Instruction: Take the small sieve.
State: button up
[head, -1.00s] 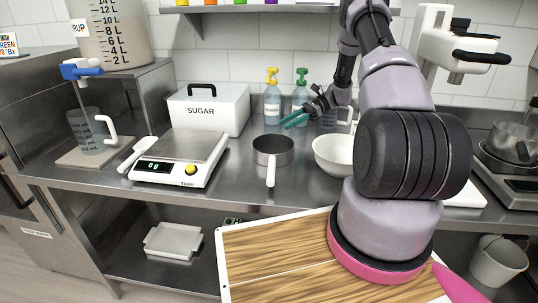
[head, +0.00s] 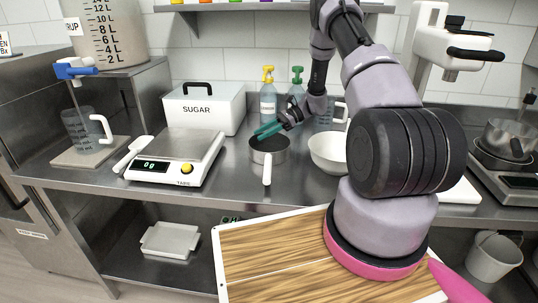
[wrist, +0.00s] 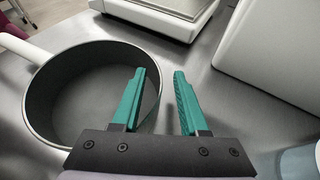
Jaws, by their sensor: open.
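I cannot make out a sieve for certain in either view. A round grey pan (head: 269,158) with a white handle stands on the steel counter, and its handle points to the front. It fills the left of the wrist view (wrist: 80,95), and its dark inside looks empty. My gripper (head: 267,131) is open and empty, with teal fingers just above the pan's back rim. In the wrist view my gripper (wrist: 160,72) has its left finger over the pan's right rim and its right finger over bare counter.
A scale (head: 178,155) and a sugar box (head: 205,109) stand left of the pan. A white bowl (head: 328,153) is close on its right. Spray bottles (head: 268,100) stand behind. Pots (head: 508,142) stand at the far right. Bare counter lies in front of the pan.

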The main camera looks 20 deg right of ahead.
grip_shut()
dwell(1.3)
